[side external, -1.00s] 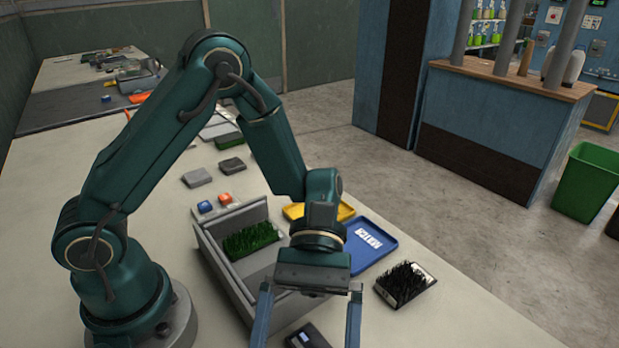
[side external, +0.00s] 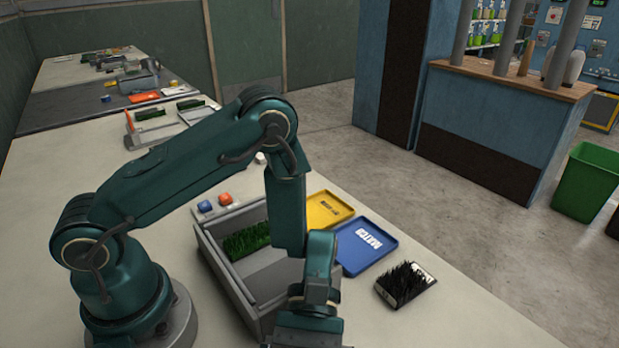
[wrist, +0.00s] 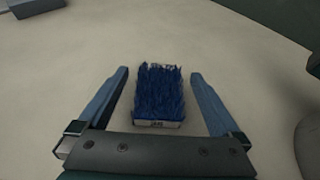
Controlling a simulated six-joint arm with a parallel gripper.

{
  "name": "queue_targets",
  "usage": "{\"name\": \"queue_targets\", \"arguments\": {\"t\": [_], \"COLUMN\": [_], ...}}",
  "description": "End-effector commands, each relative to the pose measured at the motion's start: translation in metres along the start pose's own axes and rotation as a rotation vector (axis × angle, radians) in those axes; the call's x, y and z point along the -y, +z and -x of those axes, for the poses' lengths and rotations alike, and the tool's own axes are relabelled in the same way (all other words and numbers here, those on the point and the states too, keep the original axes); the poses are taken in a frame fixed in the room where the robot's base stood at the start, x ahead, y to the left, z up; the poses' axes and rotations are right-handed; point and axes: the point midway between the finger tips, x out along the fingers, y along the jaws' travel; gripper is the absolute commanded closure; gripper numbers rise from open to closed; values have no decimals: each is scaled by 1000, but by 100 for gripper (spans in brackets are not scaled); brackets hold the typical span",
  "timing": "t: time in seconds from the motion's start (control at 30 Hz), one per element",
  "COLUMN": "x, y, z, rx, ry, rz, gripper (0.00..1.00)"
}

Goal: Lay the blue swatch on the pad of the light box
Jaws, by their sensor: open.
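The blue swatch (wrist: 159,93), a small block with blue bristly turf and a pale labelled edge, lies on the pale table in the wrist view. My gripper (wrist: 158,80) is open, with one finger on each side of the swatch and a gap on both sides. In the side view the wrist (side external: 305,325) is low at the bottom edge; the fingertips and the blue swatch are out of that frame. The light box (side external: 225,262) is a grey open box with a green turf swatch (side external: 246,240) in it; my arm hides part of it.
A blue tray (side external: 366,247) and a yellow tray (side external: 326,210) marked with lettering lie right of the box. A black bristly swatch (side external: 405,285) lies near the table edge. Blue (side external: 205,206) and orange (side external: 225,198) buttons sit behind the box. A grey block (wrist: 37,6) shows at the wrist view's corner.

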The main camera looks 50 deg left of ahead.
Motion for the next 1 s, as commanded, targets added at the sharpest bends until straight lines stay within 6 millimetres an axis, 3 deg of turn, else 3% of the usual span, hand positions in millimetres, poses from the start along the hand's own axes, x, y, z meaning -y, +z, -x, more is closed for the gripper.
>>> {"name": "queue_targets", "arguments": {"t": [0.23, 0.27, 0.4, 0.5, 1.0], "x": [0, 0, 0, 0, 0], "y": [0, 0, 0, 0, 13], "z": [-2, -2, -2, -2, 4], "rx": [-1, -1, -1, -1, -2], "ry": [1, 1, 1, 1, 2], "rz": [0, 0, 0, 0, -3], "gripper": [0, 4, 57, 92, 92]}}
